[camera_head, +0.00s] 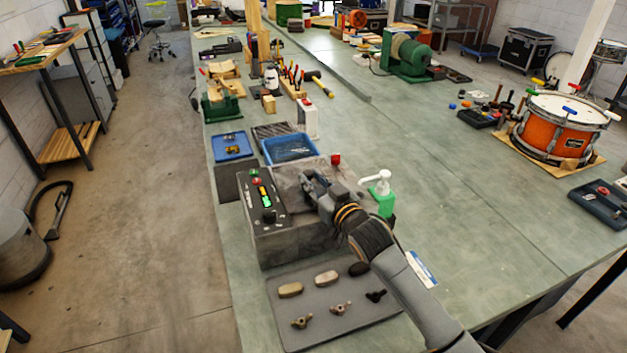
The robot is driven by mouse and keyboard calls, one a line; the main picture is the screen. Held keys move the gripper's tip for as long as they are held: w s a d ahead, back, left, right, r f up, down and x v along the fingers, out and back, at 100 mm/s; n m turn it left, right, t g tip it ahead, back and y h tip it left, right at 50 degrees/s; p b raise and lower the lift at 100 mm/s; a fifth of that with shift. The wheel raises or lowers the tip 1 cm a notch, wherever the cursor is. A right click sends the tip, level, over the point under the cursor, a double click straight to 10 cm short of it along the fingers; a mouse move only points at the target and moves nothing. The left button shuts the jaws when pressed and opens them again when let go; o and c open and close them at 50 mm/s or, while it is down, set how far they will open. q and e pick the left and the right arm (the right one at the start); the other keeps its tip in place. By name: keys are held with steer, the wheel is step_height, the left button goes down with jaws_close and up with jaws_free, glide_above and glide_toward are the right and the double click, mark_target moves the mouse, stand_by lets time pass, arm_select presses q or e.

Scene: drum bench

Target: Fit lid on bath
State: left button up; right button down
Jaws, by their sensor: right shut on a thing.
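The bath (285,240) is a dark grey box near the front left of the bench, with a control panel with lit green indicators and a knob on its left part. A grey, flat lid (290,178) lies over the top of the bath; whether it sits flush all round I cannot tell. My right gripper (312,190) reaches in from the lower right and is shut over the middle of the lid, at its handle. The gripper hides the handle and part of the lid's right side. My left gripper is not in view.
A green pump bottle (381,193) stands close right of the bath. A blue tray (289,149) sits behind it. A grey mat (335,320) with several small parts lies in front. An orange drum (557,128) stands at right. The bench middle is clear.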

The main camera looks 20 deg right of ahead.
steer(key=shift+f, duration=0.4)
steer(key=c, duration=1)
jaws_free()
steer(key=shift+s, duration=0.15)
